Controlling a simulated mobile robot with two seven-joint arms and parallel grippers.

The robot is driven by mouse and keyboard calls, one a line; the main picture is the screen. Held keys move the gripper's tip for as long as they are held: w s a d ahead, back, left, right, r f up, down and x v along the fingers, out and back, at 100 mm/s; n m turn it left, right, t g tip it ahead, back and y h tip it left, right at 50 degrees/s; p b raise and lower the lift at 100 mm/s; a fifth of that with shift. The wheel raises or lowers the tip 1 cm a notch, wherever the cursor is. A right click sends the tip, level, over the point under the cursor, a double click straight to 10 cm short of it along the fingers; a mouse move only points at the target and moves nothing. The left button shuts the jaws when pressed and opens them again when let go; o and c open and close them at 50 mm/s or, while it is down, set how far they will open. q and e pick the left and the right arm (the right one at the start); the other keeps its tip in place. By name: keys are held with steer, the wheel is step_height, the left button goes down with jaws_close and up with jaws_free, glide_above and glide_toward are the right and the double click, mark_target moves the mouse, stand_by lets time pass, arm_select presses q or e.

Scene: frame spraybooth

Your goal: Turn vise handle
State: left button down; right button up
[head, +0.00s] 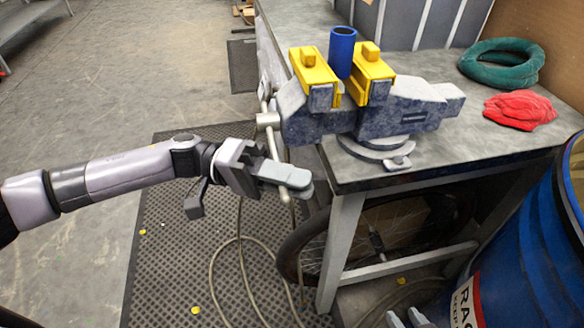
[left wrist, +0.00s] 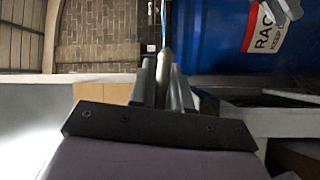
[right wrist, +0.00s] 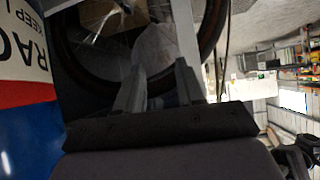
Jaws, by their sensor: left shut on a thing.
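The blue-grey vise (head: 315,122) is bolted to the bench corner, its yellow jaw pads (head: 314,74) on either side of an upright blue tube (head: 342,52). Its light metal handle (head: 265,101) hangs steeply across the front of the screw. My left gripper (head: 300,182) is shut on the handle's lower part. In the left wrist view a rod (left wrist: 163,68) lies between the fingers. My right gripper (head: 406,319) is open at the bottom edge of the head view, beside the blue drum. In the right wrist view its fingers (right wrist: 160,80) stand apart with nothing between them.
The bench (head: 420,145) carries a green hose coil (head: 500,65) and a red cloth (head: 520,110). A bicycle wheel (head: 310,248) stands under it. A blue drum (head: 530,240) blocks the right. A cable (head: 240,265) lies on the dark floor mat (head: 170,250).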

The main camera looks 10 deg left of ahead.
arm_select(q)
steer(key=shift+w+a+r+n+t+h+p, duration=0.15)
steer(key=shift+r+n+h+p, duration=0.4)
steer(key=shift+r+n+p, duration=0.65)
steer(key=shift+w+d+r+n+t+h+p, duration=0.15)
steer(key=shift+r+n+h+p, duration=0.45)
steer(key=shift+p, duration=1)
steer(key=shift+w+a+r+n+t+h+p, duration=0.15)
steer(key=shift+r+n+h+p, duration=0.3)
steer(key=shift+r+n+p, duration=0.8)
steer(key=shift+f, duration=0.1)
steer(key=c, duration=1.2)
jaws_free()
steer(key=shift+s, duration=0.1)
steer(key=shift+o, duration=0.2)
steer(key=b+v, duration=0.1)
steer(key=v, duration=0.6)
steer(key=shift+b, duration=0.4)
